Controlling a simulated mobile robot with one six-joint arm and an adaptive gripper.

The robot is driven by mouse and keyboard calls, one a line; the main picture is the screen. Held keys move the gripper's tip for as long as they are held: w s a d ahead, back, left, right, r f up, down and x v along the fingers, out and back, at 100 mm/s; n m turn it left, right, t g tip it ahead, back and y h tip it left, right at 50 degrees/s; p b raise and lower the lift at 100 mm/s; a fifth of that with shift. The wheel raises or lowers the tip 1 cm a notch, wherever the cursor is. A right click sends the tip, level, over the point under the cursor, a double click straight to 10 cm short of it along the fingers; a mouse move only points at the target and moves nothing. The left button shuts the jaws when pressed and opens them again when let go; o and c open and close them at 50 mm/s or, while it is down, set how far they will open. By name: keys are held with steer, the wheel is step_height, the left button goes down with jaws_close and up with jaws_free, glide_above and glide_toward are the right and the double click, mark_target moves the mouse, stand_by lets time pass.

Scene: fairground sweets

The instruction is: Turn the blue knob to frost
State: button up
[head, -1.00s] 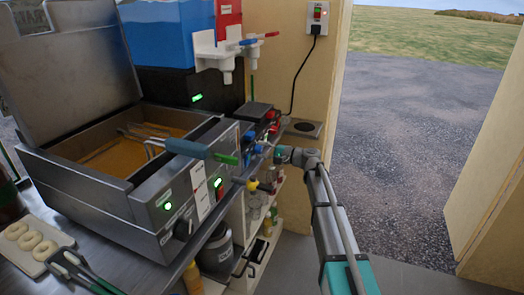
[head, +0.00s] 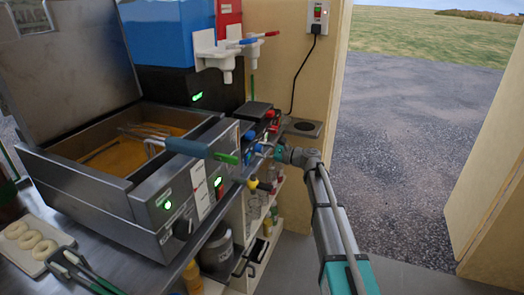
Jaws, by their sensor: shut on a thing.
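Blue knobs (head: 249,135) sit on the front of a dark control box beside the fryer, right of centre in the head view. My gripper (head: 265,149) reaches in from the right and is shut at the lower blue knob (head: 258,147), with its fingers around it. The fingers and wrist hide part of that knob. The frost mark and the knob's pointer are too small to read. A blue tank (head: 157,32) and a red tank (head: 228,12) stand above, with white taps below them.
A fryer (head: 85,195) with an open lid and a basket handle (head: 187,148) stands close on the left. A shelf (head: 250,235) with bottles is below my gripper. Doughnuts on a tray (head: 48,262) and tongs (head: 75,270) lie front left. The doorway on the right is clear.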

stand_by(0.3)
steer(key=o, duration=1.2)
steer(key=shift+c, duration=0.2)
steer(key=v, duration=1.2)
